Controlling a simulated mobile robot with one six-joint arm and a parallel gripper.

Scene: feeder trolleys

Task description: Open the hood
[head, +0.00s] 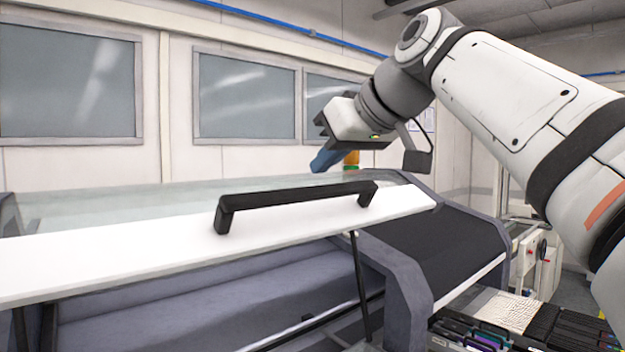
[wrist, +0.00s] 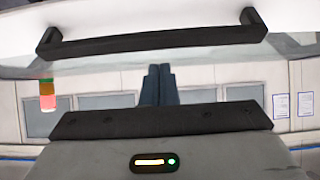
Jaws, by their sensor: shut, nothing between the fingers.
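The hood (head: 120,255) is a white-edged panel with a clear top, and it shows raised, with an open gap below its front edge. A black bar handle (head: 300,204) is fixed along the white edge. The handle also shows across the top of the wrist view (wrist: 150,40). My gripper (head: 326,160) is above and behind the handle in the head view, apart from it. Its two blue fingers (wrist: 158,84) are shut together and empty, with a gap between them and the handle.
A dark strut (head: 359,285) stands under the hood's edge. The machine's grey side frame (head: 405,285) and a dark sloping cover (head: 450,245) are at right. A trolley of feeders (head: 480,335) stands at lower right. An orange and green signal light (wrist: 47,95) is behind.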

